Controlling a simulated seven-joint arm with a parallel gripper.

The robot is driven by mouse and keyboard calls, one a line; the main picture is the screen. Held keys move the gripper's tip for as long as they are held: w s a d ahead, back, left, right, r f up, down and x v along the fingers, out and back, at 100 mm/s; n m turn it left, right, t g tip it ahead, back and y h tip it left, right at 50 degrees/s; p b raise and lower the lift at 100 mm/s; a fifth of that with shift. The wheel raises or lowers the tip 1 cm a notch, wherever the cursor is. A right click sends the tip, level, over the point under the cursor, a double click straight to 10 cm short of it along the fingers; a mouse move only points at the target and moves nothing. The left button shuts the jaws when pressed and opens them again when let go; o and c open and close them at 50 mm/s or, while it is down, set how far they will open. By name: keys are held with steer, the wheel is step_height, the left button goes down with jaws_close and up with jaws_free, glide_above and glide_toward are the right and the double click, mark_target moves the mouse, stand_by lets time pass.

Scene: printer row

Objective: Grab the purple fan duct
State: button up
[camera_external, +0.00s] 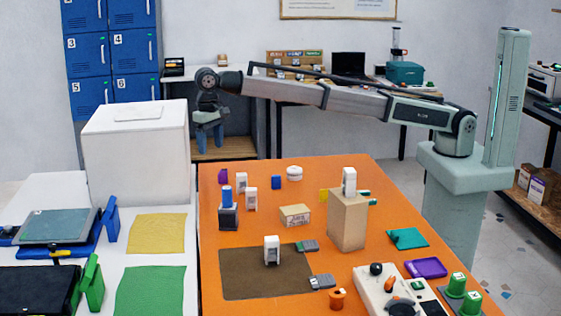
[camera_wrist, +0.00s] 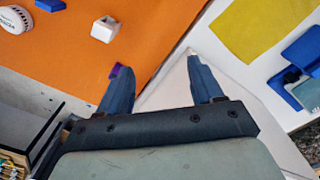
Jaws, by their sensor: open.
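A small purple block-like part (camera_external: 223,175), which looks like the fan duct, stands near the far left corner of the orange table (camera_external: 300,218). In the wrist view only a bit of purple (camera_wrist: 115,70) shows, partly hidden behind the left finger. My gripper (camera_external: 208,150) hangs above and behind that far left corner, pointing down, apart from the purple part. In the wrist view my gripper (camera_wrist: 157,68) is open and empty, with its fingers spread over the table edge and the white surface.
A white box (camera_external: 135,155) stands left of my gripper. Near the purple part are a white block (camera_external: 241,181), a blue block (camera_external: 276,183) and a blue-topped dark holder (camera_external: 228,213). A flat purple tray (camera_external: 426,267) lies at the right.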

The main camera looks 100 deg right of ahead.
mark_target(223, 170)
steer(key=s+d+f+m, duration=0.2)
steer(key=d+f+m, duration=0.1)
steer(key=d, duration=1.2)
steer(key=f+m, duration=0.2)
steer(key=f, duration=0.1)
steer(key=s+f+m, duration=0.1)
steer(key=f+m, duration=0.1)
steer(key=f, duration=0.1)
steer(key=f+m, duration=0.3)
steer(key=shift+s+f, duration=0.15)
steer(key=shift+s, duration=0.05)
steer(key=shift+s+d+f, duration=0.1)
steer(key=shift+s+f, duration=0.05)
steer(key=shift+f, duration=1.2)
steer(key=shift+s+f, duration=0.1)
steer(key=shift+f, duration=1.2)
steer(key=shift+c, duration=0.3)
steer(key=c, duration=1)
steer(key=shift+r, duration=0.1)
